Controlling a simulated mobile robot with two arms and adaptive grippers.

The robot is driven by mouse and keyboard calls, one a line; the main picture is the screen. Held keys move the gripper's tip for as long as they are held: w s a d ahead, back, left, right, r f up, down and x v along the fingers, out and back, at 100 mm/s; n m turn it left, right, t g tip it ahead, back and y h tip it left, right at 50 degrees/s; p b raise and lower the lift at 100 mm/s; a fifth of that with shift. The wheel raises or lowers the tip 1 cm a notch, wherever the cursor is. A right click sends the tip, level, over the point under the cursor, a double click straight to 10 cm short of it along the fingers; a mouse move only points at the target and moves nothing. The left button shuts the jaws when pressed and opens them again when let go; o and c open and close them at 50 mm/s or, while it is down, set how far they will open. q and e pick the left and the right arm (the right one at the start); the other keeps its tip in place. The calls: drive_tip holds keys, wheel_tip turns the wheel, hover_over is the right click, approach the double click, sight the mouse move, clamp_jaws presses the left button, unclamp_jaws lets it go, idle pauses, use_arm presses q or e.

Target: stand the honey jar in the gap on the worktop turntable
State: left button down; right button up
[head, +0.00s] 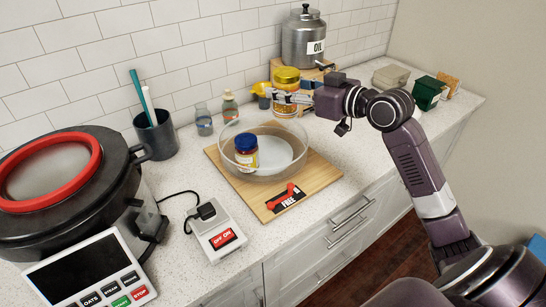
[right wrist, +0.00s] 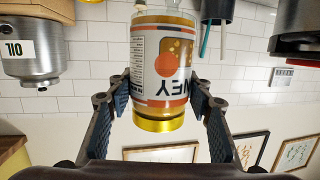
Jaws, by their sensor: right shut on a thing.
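The honey jar (head: 286,78) has a yellow lid and stands upright at the back of the worktop in the head view. My right gripper (head: 283,98) is shut on it, and in the right wrist view the jar (right wrist: 163,70) sits between both finger pads, picture upside down. Whether its base touches the worktop I cannot tell. The turntable (head: 297,152) looks like a round, clear-walled tray on a wooden board. A blue-lidded jar (head: 246,155) stands at its left, and its pale floor is bare right of that jar. My left gripper is out of view.
A metal oil can (head: 303,40) stands behind the honey jar. Small bottles (head: 230,105) and a utensil cup (head: 157,136) are along the wall. A black cooker with a red ring (head: 100,165) and a switch box (head: 214,232) are at left. A FREE label (head: 287,199) is on the board.

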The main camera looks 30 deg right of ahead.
drive_tip(key=shift+w+d+r, duration=0.15)
drive_tip(key=shift+w+r, duration=0.2)
drive_tip(key=shift+r, duration=0.05)
drive_tip(key=shift+w+f, duration=0.1)
drive_tip(key=shift+f, duration=0.15)
drive_tip(key=shift+f+p, duration=0.8)
drive_tip(key=shift+f, duration=8.65)
drive_tip(key=shift+f, duration=0.15)
drive_tip(key=o, duration=1.6)
drive_tip(key=shift+f, duration=0.1)
drive_tip(key=shift+o, duration=0.4)
